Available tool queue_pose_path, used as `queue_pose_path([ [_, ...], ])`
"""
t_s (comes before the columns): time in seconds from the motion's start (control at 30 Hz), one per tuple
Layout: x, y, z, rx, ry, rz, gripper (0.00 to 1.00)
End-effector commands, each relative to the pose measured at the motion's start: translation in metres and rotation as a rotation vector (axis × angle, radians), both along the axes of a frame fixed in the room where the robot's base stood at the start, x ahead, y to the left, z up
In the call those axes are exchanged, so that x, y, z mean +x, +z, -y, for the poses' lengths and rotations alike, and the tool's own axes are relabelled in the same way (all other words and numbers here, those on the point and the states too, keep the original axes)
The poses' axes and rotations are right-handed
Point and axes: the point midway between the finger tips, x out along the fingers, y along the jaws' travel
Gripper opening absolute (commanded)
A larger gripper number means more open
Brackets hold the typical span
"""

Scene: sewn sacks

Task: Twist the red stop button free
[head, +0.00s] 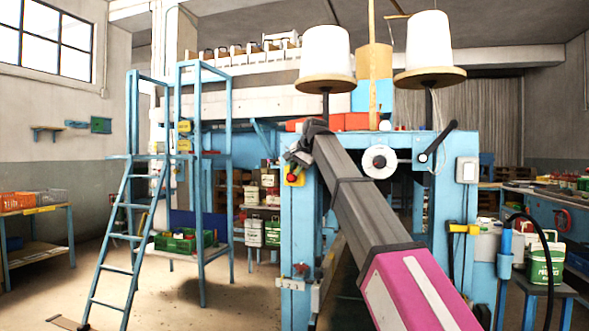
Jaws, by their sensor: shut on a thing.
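The red stop button (291,178) sits on a small yellow box (299,181) on the blue machine frame's left post. My arm reaches across from the lower right, and my gripper (293,167) is at the button, shut on it. The gripper and its dark wrist hide part of the button and box. The fingertips are small here, so the exact grip is hard to see.
The blue machine frame (300,235) carries two large white thread cones (326,52) above my arm. A blue ladder (128,215) stands left. A black lever (437,140) and white spool (380,161) are right of my arm. Floor at front left is mostly clear.

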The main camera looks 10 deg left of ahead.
Motion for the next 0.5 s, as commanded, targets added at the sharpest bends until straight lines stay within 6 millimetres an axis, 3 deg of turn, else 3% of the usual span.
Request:
queue_pose_path([
  [0.03,-0.0024,-0.0066,0.0023,0.023,0.002,-0.005,0.0],
  [0.5,-0.0015,-0.0083,0.0046,0.166,0.003,0.006,0.0],
])
